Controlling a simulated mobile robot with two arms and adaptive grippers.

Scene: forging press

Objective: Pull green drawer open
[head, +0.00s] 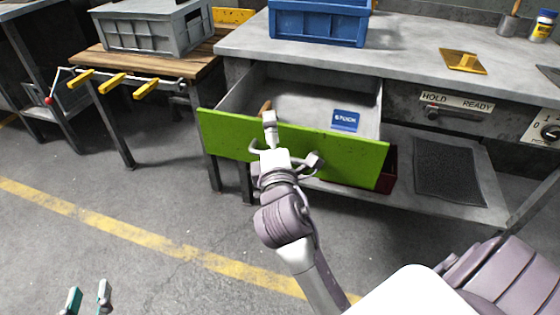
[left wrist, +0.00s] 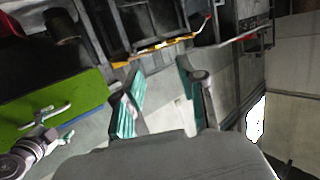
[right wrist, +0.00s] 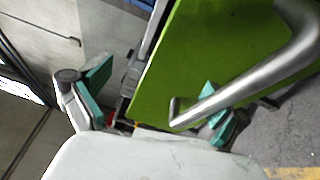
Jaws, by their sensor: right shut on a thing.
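The green drawer (head: 345,158) under the grey bench is pulled out, with its inside showing. Its green front shows in the left wrist view (left wrist: 60,97) and fills much of the right wrist view (right wrist: 215,55), with the silver bar handle (right wrist: 262,78).
A blue label card (head: 345,120) and a brown-handled item (head: 265,107) lie in the drawer. A blue crate (head: 318,22) stands on the bench. A grey crate (head: 155,25) is on a wooden table with yellow-gripped bars at left. The floor before the drawer is clear.

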